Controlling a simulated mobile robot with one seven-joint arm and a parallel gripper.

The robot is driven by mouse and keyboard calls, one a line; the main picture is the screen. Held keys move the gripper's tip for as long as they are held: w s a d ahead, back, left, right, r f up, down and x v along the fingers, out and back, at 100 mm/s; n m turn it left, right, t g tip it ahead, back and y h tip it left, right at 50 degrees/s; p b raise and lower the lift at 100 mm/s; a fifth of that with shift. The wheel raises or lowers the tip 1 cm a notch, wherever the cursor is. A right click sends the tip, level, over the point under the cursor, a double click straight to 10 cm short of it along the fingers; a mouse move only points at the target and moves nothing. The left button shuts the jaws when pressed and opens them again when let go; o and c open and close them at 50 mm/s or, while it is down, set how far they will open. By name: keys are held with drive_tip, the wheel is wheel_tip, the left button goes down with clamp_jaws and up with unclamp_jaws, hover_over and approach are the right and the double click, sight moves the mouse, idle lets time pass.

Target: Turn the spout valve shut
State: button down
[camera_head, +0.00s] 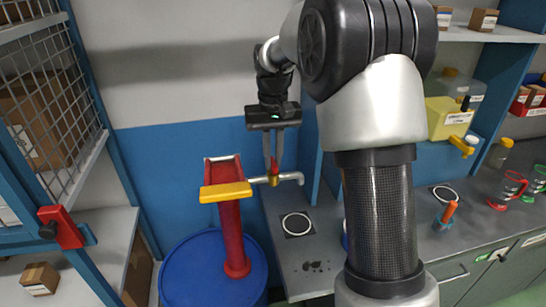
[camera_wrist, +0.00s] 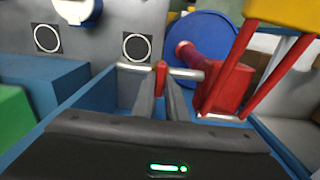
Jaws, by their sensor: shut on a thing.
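The red spout valve handle (camera_head: 274,168) stands on a small brass valve body in the silver spout pipe (camera_head: 291,177). The pipe runs sideways from the red hand pump (camera_head: 232,225), which has a yellow top bar (camera_head: 225,192) and stands on a blue drum (camera_head: 205,280). My gripper (camera_head: 273,158) points down with its fingers shut on the red handle. In the wrist view the handle (camera_wrist: 161,76) shows between the two fingertips (camera_wrist: 160,98), with the pipe (camera_wrist: 185,73) behind it. The fingers partly hide the handle's lower part.
A grey bench with a white ring mark (camera_head: 297,224) lies below the spout's end. A wire-mesh rack (camera_head: 45,110) with a red latch (camera_head: 62,228) is at left. A yellow container (camera_head: 447,118), an orange-handled tool (camera_head: 446,215) and red mugs (camera_head: 508,190) are at right.

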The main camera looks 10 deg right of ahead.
sight(273, 161)
drive_tip(key=c, duration=1.8)
unclamp_jaws()
drive_tip(key=shift+o, duration=0.2)
wheel_tip(273, 161, up, 18)
drive_tip(key=p, duration=0.1)
drive_tip(key=shift+f, duration=0.25)
